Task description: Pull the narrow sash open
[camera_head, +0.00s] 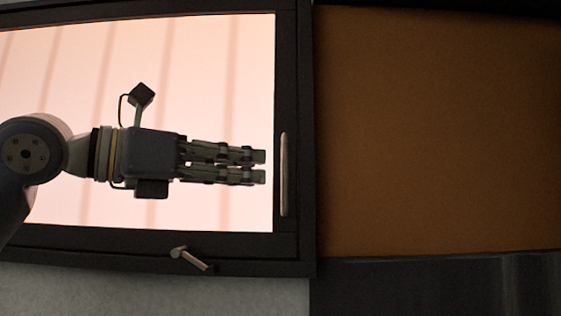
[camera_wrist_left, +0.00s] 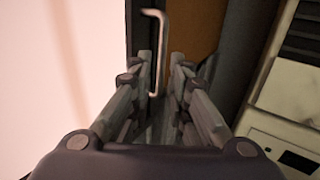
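The sash (camera_head: 250,60) has a dark frame around a bright pane with faint vertical stripes and fills the left half of the head view. A pale upright bar handle (camera_head: 284,174) is on its right frame member; it also shows in the left wrist view (camera_wrist_left: 159,50). A small pale lever (camera_head: 190,258) is on the bottom frame member. My left gripper (camera_head: 265,167) is in front of the pane, fingers pointing right, tips just left of the bar in the head view. Its fingers are parted by a narrow gap with nothing between them. My right gripper is out of view.
A plain brown surface (camera_head: 440,130) lies right of the sash, with a dark band (camera_head: 440,285) below it. In the left wrist view, a dark grey upright piece (camera_wrist_left: 238,50) and a pale unit (camera_wrist_left: 295,105) with dark slats stand at the right.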

